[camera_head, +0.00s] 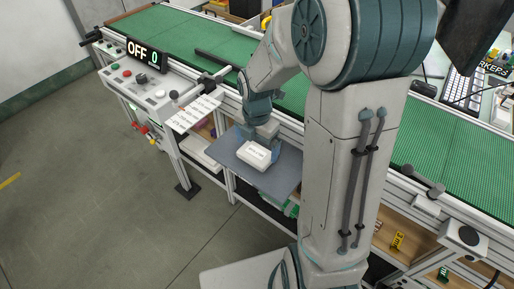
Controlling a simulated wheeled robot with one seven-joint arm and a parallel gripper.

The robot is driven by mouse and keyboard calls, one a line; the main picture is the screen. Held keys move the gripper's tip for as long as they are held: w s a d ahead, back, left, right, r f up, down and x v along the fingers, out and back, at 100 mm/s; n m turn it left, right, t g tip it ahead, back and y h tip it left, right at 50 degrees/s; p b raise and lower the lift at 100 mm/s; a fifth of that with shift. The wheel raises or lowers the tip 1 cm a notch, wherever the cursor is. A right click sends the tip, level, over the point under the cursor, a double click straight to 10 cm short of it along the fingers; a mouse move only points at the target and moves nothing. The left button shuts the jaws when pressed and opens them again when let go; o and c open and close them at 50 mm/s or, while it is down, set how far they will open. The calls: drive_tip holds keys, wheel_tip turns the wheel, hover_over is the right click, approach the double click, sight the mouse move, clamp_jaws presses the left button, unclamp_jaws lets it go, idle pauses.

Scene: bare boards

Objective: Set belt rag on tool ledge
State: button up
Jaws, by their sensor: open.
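A white folded item with small printed lettering, which looks like the belt rag (254,154), lies on a flat blue-grey ledge (283,181) at the front of the conveyor. The lettering is too small to read surely. My gripper (263,138) is open, just behind and above the rag's far edge. Its fingertips are partly hidden, and I cannot tell whether they touch the rag. The rag lies flat near the middle of the ledge, with bare ledge around it.
The green conveyor belt (165,27) runs behind the ledge. Shelves with items lie below. The floor (90,190) at front left is clear.

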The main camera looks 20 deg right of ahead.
sight(256, 152)
wheel_tip(256, 152, up, 9)
drive_tip(key=s+r+m+t, duration=0.2)
drive_tip(key=s+m, duration=1.1)
drive_tip(key=m, duration=1.2)
drive_tip(key=shift+s+r+t+p, duration=0.35)
drive_tip(key=shift+r+p, duration=0.1)
drive_tip(key=shift+r, duration=0.4)
drive_tip(key=shift+a, duration=0.1)
drive_tip(key=shift+w+p+v, duration=0.25)
drive_tip(key=shift+p+v, duration=0.85)
drive_tip(key=shift+v, duration=0.05)
drive_tip(key=shift+r, duration=0.1)
